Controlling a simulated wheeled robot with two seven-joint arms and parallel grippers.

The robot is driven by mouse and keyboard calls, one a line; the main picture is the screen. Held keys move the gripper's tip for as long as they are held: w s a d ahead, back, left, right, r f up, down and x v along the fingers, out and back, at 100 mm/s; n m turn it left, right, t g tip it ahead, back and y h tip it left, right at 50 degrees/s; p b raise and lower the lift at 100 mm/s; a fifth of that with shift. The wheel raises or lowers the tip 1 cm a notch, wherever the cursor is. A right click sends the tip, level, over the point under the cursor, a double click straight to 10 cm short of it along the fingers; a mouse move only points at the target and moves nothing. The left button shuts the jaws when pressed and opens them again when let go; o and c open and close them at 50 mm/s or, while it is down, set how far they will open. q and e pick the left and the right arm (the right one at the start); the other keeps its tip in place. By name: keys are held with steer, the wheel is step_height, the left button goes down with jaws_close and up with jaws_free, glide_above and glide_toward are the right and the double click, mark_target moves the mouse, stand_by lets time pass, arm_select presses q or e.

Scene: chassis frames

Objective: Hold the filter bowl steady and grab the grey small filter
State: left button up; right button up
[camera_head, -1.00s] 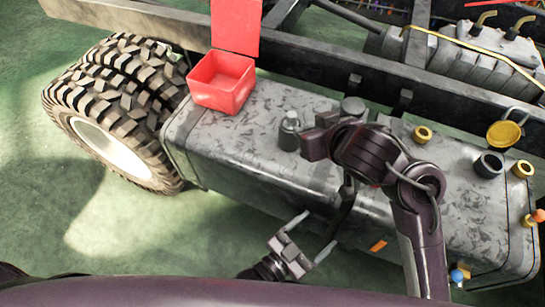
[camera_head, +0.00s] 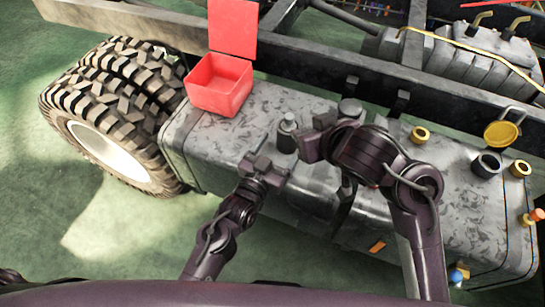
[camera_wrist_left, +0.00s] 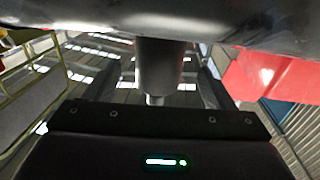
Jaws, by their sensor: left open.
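The grey small filter (camera_head: 287,134), a short upright cylinder with a narrower top, stands on the long grey tank (camera_head: 265,110). In the left wrist view a grey cylinder with a thin light stem (camera_wrist_left: 160,68) lies straight ahead, inverted. My left gripper (camera_head: 268,163) is open, just left of and in front of the filter; its fingertips blend into the tank. My right gripper (camera_head: 318,135) is close to the filter's right side; I cannot tell whether it touches it or whether its jaws are apart. I cannot make out a separate filter bowl.
An open red box (camera_head: 220,84) sits on the tank's left end; red also shows in the left wrist view (camera_wrist_left: 270,75). A big tyre (camera_head: 115,110) is left of the tank. Frame rails (camera_head: 300,80) run behind. Dark and yellow caps (camera_head: 487,164) stand at right.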

mark_target(283, 142)
arm_select(q)
steer(key=shift+x, duration=1.8)
steer(key=c, duration=1.2)
